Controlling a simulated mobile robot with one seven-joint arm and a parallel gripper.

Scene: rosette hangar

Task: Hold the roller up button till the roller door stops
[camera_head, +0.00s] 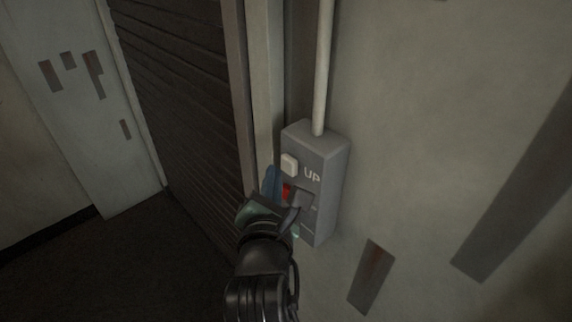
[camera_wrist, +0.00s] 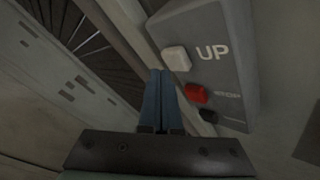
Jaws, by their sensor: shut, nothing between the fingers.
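A grey control box (camera_head: 325,170) is fixed to the wall beside the roller door (camera_head: 180,100). Its white button (camera_head: 289,165) is at the top, with "UP" lettered next to it. The white button also shows in the wrist view (camera_wrist: 176,58), with a red button (camera_wrist: 197,94) and a dark button (camera_wrist: 208,115) below it. My gripper (camera_wrist: 160,72) has its two blue fingers shut together and empty. In the wrist view the fingertips lie just left of the white button; whether they touch it I cannot tell. The roller door's slats are down in the visible part.
A pale conduit (camera_head: 324,65) runs up the wall from the box. The door frame (camera_head: 262,80) stands close to the left of the box. A pale panel with dark patches (camera_head: 80,100) stands beyond the door. The dark floor (camera_head: 120,265) at lower left looks clear.

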